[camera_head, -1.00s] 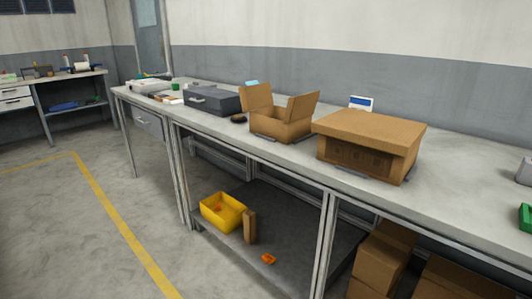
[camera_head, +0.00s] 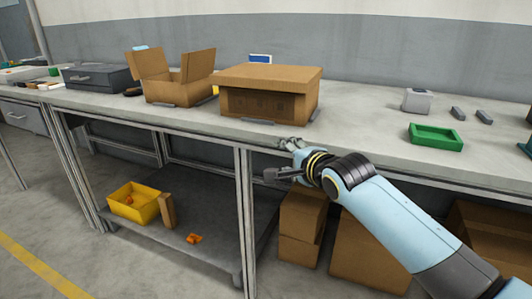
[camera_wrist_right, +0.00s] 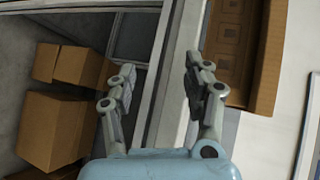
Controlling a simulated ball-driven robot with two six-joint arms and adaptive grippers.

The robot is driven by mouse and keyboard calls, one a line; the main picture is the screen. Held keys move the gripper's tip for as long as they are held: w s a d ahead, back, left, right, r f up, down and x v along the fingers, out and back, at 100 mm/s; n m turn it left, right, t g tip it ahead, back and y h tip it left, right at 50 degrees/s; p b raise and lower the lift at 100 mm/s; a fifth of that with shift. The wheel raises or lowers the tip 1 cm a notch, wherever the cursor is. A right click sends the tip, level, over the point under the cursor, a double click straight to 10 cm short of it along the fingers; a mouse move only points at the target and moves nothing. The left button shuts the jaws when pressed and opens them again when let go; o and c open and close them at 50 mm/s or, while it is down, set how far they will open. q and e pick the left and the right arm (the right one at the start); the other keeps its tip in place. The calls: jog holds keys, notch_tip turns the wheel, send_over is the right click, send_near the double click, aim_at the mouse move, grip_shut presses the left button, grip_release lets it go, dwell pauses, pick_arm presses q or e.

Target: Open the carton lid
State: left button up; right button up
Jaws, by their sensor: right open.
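The brown carton (camera_head: 262,104) stands on the table with its broad flat lid (camera_head: 272,74) down over the top. The lid's front edge overhangs the recessed front wall. In the right wrist view the carton front (camera_wrist_right: 226,38) and the lid's edge (camera_wrist_right: 271,58) show at the upper right. My right gripper (camera_head: 280,159) is open and empty at the table's front edge, below and in front of the carton, not touching it. Its two spread fingers also show in the right wrist view (camera_wrist_right: 160,68). My left gripper is out of view.
An open carton (camera_head: 178,90) with raised flaps stands left of the closed one. A dark grey case (camera_head: 97,77) is farther left. A green tray (camera_head: 436,138) and a grey block (camera_head: 417,100) lie to the right. The table edge (camera_head: 215,128) runs beside my gripper.

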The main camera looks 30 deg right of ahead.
aim_at(260, 85)
jog(key=w+r+t+b, duration=0.3)
jog(key=w+r+t, duration=0.15)
jog(key=r, duration=0.95)
jog(key=shift+g, duration=0.35)
jog(key=w+b, duration=0.2)
jog(key=w, duration=0.8)
jog(key=shift+f, duration=0.15)
jog(key=shift+w, duration=0.3)
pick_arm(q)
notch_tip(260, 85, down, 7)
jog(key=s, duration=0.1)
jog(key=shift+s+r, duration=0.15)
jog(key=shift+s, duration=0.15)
pick_arm(e)
jog(key=shift+w, duration=0.15)
jog(key=shift+c, duration=0.2)
jog(key=c, duration=0.9)
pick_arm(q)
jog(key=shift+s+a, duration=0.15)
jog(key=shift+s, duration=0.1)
pick_arm(e)
grip_shut()
